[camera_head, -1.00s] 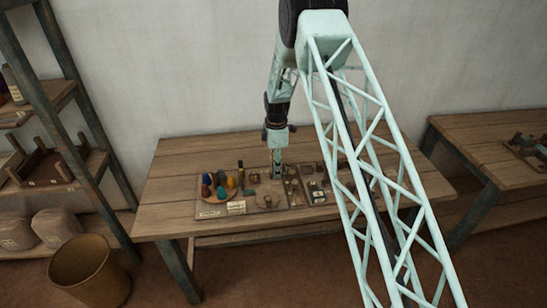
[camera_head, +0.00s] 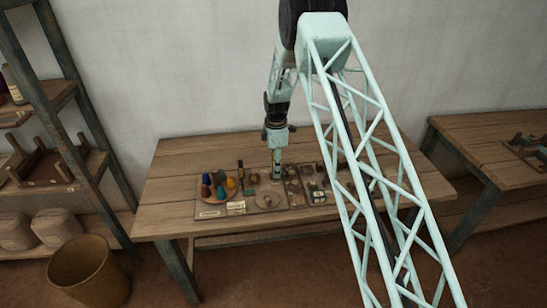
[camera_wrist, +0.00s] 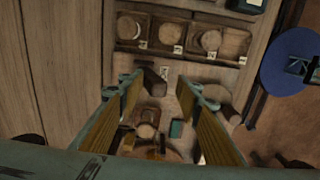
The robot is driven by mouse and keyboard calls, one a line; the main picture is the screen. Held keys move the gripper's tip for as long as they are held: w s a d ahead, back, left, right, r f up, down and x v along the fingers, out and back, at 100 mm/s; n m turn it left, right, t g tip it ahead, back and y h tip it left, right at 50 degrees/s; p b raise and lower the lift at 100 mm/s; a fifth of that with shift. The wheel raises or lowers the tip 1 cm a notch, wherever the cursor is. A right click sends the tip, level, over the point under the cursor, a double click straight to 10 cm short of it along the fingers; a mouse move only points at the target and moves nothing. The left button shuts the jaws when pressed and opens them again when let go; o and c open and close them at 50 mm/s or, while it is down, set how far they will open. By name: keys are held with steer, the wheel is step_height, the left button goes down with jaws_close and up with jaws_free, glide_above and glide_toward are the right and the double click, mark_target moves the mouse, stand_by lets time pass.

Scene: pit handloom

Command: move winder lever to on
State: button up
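My gripper (camera_wrist: 162,92) is open, with its two yellow-padded fingers apart and pointing down over the work table. In the head view my gripper (camera_head: 277,172) hangs above the back edge of a board (camera_head: 220,213) of small winding items. A dark brown block-like piece (camera_wrist: 153,77) shows between the fingertips in the wrist view; no grip on it is visible.
Coloured cones (camera_head: 221,178) stand on a round dish left of my gripper. A compartment tray (camera_wrist: 180,50) with round pieces lies alongside; it is right of the gripper in the head view (camera_head: 318,201). The wooden table (camera_head: 177,182) is bare at its left end. A bin (camera_head: 88,271) stands on the floor.

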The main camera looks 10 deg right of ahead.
steer(key=shift+s+f, duration=0.1)
stand_by(0.3)
steer(key=shift+r, duration=0.35)
steer(key=shift+w+r+p, duration=0.2)
steer(key=shift+r+p, duration=0.35)
steer(key=shift+r, duration=2.5)
steer(key=shift+r, duration=0.1)
